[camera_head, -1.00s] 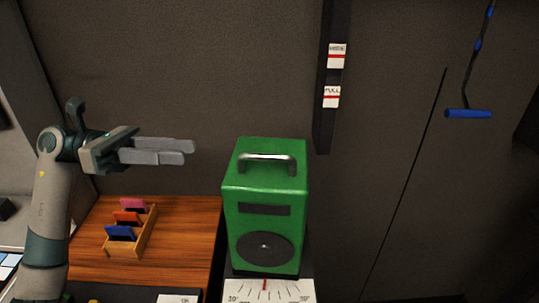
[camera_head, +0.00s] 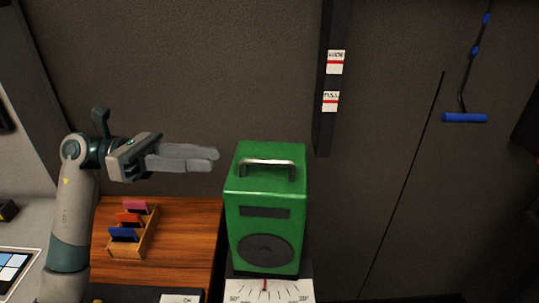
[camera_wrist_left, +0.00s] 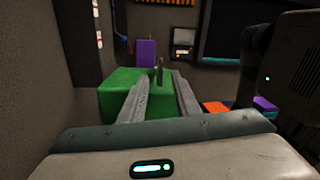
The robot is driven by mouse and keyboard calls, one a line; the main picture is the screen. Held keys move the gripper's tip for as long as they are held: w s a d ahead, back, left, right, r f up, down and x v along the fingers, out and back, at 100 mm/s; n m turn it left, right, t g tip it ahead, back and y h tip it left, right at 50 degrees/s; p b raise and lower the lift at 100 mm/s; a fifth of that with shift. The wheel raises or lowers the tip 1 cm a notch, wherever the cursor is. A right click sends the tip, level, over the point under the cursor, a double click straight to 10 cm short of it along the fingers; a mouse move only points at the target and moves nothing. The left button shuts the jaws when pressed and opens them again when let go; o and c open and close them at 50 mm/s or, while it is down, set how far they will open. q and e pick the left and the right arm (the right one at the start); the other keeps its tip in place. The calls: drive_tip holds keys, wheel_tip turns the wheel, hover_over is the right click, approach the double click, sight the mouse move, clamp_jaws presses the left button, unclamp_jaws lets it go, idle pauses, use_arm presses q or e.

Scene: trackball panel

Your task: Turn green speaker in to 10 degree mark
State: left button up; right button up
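The green speaker (camera_head: 265,205) stands upright on a white dial scale (camera_head: 268,290), with a metal handle (camera_head: 266,163) on top and a round dark grille in front. A thin red pointer (camera_head: 264,284) lies near the middle of the scale; the marks are too small to read surely. My left gripper (camera_head: 214,158) is left of the speaker at about handle height in the picture, apart from it. My right gripper is not in view.
A wooden rack (camera_head: 148,232) with coloured cards sits on the wooden surface left of the speaker. A dark post with labels (camera_head: 331,101) rises behind on the wall. A blue-handled lever (camera_head: 464,118) hangs at the upper right. Space right of the speaker looks clear.

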sight(285, 164)
use_arm(q)
drive_tip(key=d+p, duration=0.1)
drive_tip(key=d, duration=0.2)
drive_tip(key=d+p, duration=0.2)
drive_tip(key=d, duration=0.2)
drive_tip(key=s+d+p, duration=0.1)
drive_tip(key=d+p, duration=0.1)
drive_tip(key=d, duration=0.2)
drive_tip(key=shift+s+d+r, duration=0.1)
drive_tip(key=shift+d+r, duration=0.05)
drive_tip(key=shift+d, duration=0.75)
